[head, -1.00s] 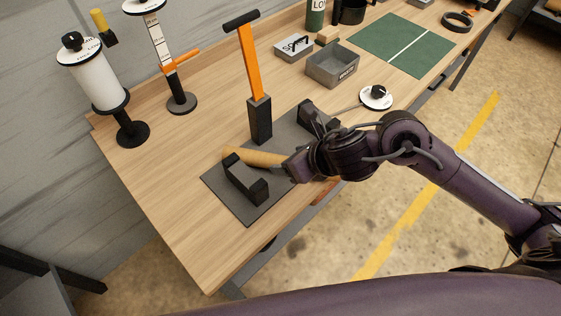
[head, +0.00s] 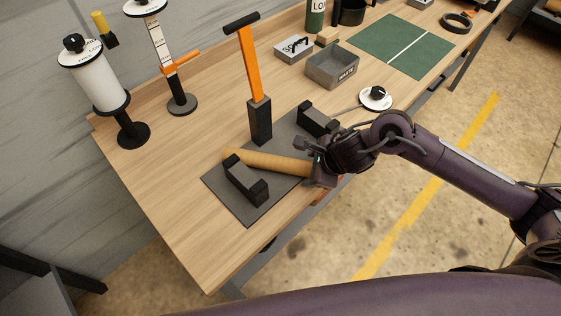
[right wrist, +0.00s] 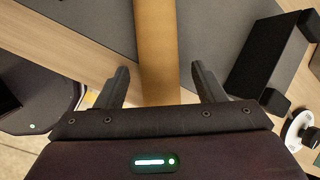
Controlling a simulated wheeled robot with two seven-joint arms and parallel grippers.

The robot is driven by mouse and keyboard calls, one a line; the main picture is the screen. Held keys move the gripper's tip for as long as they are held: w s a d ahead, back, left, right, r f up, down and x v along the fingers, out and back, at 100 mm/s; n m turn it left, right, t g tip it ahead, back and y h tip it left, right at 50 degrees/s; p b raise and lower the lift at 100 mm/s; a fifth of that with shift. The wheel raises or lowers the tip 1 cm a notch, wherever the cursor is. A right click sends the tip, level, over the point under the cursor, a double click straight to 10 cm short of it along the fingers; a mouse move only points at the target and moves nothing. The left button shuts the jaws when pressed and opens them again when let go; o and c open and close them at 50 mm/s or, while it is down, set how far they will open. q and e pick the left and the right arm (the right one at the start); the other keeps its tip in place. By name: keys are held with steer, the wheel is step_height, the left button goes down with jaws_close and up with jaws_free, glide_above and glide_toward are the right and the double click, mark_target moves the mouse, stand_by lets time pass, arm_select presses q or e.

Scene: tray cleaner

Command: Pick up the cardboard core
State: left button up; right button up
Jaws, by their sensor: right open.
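The cardboard core (head: 262,160) is a tan tube lying across the dark grey mat (head: 228,194) near the bench's front edge. Its left end lies just behind a black block. My right gripper (head: 308,160) is at the core's right end. In the right wrist view my right gripper (right wrist: 160,82) is open, with one finger on each side of the core (right wrist: 157,45) and a gap on both sides. The core's near end is hidden by the gripper body in that view. My left gripper is not in view.
Black blocks stand on the mat, one at front left (head: 246,180) and one at back right (head: 317,119). An orange-handled upright tool (head: 252,75) stands behind the core. A grey bin (head: 332,68) is farther back.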

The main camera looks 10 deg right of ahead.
steer(key=shift+w+f, duration=0.1)
steer(key=shift+f, duration=0.05)
steer(key=shift+c, duration=0.2)
steer(key=c, duration=1.1)
step_height(320, 180, up, 20)
steer(key=p, duration=0.4)
steer(key=shift+p, duration=0.3)
